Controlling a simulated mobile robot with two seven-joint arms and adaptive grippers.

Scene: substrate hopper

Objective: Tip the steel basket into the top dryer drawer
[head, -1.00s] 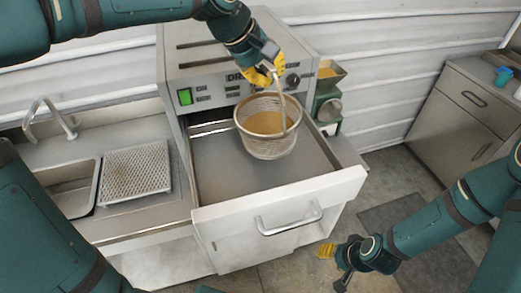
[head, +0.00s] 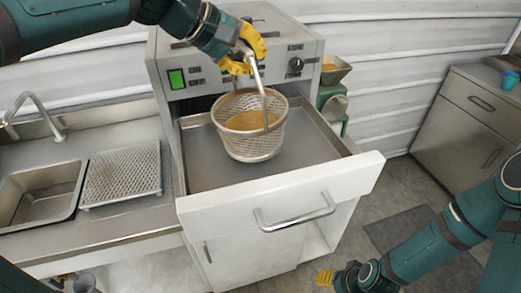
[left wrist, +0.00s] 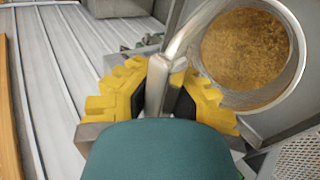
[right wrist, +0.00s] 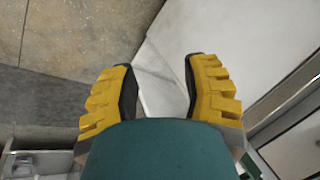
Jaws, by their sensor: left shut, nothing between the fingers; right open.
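The steel basket (head: 243,140) holds brown-yellow granules and is close to upright above the open top dryer drawer (head: 200,170). My left gripper (head: 246,56) is shut on the upper part of its bent handle. In the left wrist view, the handle (left wrist: 158,85) passes between the yellow fingers of my left gripper (left wrist: 160,95), and the granules (left wrist: 243,48) show inside the basket. The visible drawer floor is bare grey metal. My right gripper (right wrist: 160,95) is open and empty, low beside the dryer; in the head view only part of it shows.
The dryer panel (head: 215,78) with a lit green switch stands behind the drawer. A sink (head: 40,195) and a perforated plate (head: 122,175) lie on the left counter. A green machine with a hopper (head: 333,72) is behind right. A grey cabinet (head: 455,110) stands far right, with open floor between.

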